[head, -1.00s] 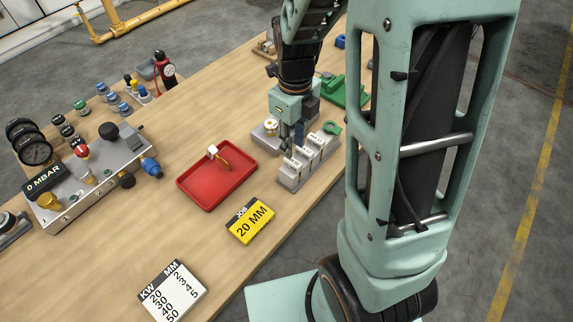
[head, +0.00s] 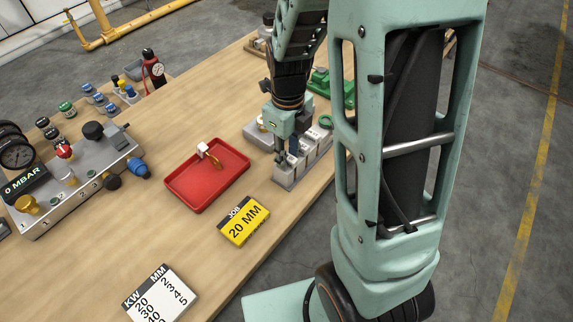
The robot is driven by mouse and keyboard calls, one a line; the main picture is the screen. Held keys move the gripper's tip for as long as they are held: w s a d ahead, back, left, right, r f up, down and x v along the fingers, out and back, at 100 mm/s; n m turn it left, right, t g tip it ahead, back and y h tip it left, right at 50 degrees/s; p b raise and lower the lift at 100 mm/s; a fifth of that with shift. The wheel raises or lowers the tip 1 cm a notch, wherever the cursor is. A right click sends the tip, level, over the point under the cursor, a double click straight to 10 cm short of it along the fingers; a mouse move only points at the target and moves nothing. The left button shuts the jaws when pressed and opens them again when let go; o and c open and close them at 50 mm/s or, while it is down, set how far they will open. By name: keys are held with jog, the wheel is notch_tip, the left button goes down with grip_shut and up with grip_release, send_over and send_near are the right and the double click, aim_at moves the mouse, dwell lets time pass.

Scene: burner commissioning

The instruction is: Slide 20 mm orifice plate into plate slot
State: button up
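A grey rack (head: 289,177) with several pale labelled blocks stands near the table's right edge; its labels are too small to read. A green ring (head: 326,121) shows at its far end. My gripper (head: 285,160) points down at the rack's near left part, with its fingertips close to the blocks. Whether it is open or shut, and whether it touches or holds a plate, cannot be made out. I cannot single out the 20 mm plate or the plate slot. A yellow job card (head: 244,224) reads 20 MM.
A red tray (head: 186,193) with a small brass and white part lies left of the rack. A metal manifold (head: 93,192) with a gauge and knobs stands further left. A white KW/MM card (head: 160,297) lies in front. A green object (head: 320,84) stands behind.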

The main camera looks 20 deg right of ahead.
grip_shut()
jog(key=shift+r, duration=0.1)
